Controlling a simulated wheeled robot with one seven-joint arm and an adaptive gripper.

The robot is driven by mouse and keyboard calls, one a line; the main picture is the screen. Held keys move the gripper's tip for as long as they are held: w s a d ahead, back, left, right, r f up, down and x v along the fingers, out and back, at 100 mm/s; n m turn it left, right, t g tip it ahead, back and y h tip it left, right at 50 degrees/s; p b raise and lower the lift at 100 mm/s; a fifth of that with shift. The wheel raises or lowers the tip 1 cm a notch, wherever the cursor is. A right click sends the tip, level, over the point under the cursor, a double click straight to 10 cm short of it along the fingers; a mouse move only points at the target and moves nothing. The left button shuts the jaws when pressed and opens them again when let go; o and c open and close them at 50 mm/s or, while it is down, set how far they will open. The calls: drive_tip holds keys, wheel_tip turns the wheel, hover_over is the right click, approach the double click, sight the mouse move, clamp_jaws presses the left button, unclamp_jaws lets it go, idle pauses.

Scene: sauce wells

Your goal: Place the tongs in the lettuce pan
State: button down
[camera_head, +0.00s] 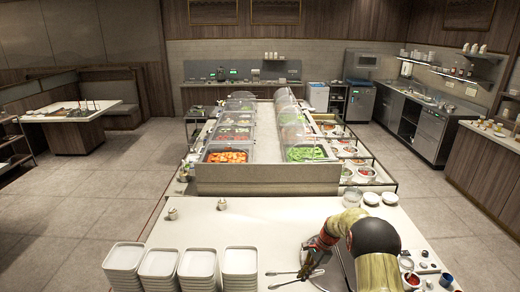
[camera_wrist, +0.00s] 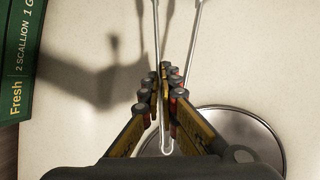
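The metal tongs (camera_head: 295,274) lie along the white counter at the bottom of the head view, with two thin arms pointing left. In the wrist view their two arms (camera_wrist: 196,42) run up the picture from a bend between my fingers. My gripper (camera_wrist: 165,72) is above the counter at the tongs, its fingertips close together around or just over one arm. I cannot tell whether they grip it. In the head view my gripper (camera_head: 312,262) is partly hidden by my arm. The lettuce pan (camera_head: 305,153), with green leaves, is at the near right of the salad bar.
Stacks of white square dishes (camera_head: 198,268) stand left of the tongs. A round metal lid or plate (camera_wrist: 250,130) lies under my gripper. A green box (camera_wrist: 18,55) is at the wrist view's left. A raised panel (camera_head: 265,180) fronts the salad bar. Small bowls (camera_head: 372,198) stand right.

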drive_tip(key=s+r+n+g+h+b, duration=0.3)
drive_tip(key=s+r+n+b, duration=0.7)
drive_tip(key=b, duration=0.4)
drive_tip(key=shift+s+d+r+n+b, duration=0.25)
drive_tip(key=shift+s+r+n+b, duration=0.2)
drive_tip(key=shift+n, duration=0.25)
